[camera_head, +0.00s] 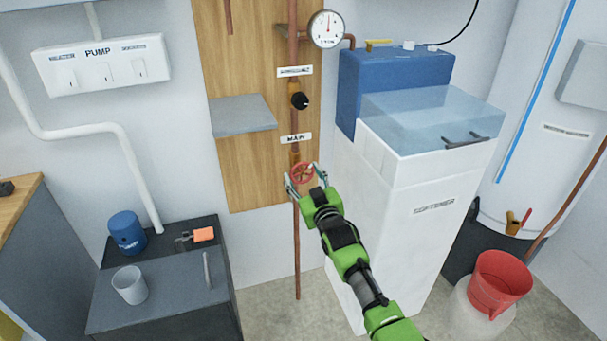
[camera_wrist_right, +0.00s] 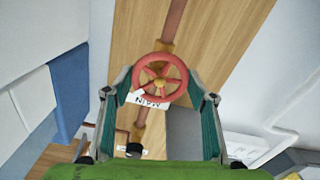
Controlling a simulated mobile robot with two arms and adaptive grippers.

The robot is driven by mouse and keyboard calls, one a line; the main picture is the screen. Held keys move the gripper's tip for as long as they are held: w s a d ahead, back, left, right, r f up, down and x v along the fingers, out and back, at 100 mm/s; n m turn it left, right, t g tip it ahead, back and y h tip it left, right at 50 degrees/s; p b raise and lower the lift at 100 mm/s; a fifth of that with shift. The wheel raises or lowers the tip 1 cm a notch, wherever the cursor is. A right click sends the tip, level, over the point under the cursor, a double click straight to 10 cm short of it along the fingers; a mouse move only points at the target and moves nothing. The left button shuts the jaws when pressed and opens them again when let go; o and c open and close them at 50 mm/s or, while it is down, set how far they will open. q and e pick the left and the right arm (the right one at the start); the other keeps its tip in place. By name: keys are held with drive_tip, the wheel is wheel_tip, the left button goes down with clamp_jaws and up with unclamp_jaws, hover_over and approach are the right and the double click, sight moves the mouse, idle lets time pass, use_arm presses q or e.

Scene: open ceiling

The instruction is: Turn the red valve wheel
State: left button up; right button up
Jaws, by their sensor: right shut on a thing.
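The red valve wheel (camera_head: 302,173) is on the copper pipe below the MAIN label (camera_head: 296,139), against the wooden board. In the right wrist view the wheel (camera_wrist_right: 160,79) shows its spokes and brass-coloured hub. My green right gripper (camera_head: 305,185) reaches the wheel from below right, with one finger on each side of the rim. In the right wrist view the gripper (camera_wrist_right: 160,95) is shut on the wheel; its fingertips are at the left and right of the rim. My left gripper is not in view.
A grey shelf (camera_head: 242,115) juts out left of the pipe. The white softener cabinet (camera_head: 436,205) stands close on the right. A dark cabinet (camera_head: 160,290) with a grey mug (camera_head: 130,285) is at lower left. A red bucket (camera_head: 500,282) is at right.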

drive_tip(key=shift+m, duration=1)
drive_tip(key=m, duration=0.2)
drive_tip(key=shift+f+m, duration=0.1)
drive_tip(key=shift+m, duration=0.2)
drive_tip(key=m, duration=0.3)
drive_tip(key=shift+m, duration=0.7)
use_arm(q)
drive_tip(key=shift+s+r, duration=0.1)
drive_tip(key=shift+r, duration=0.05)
use_arm(e)
drive_tip(key=shift+m, duration=0.3)
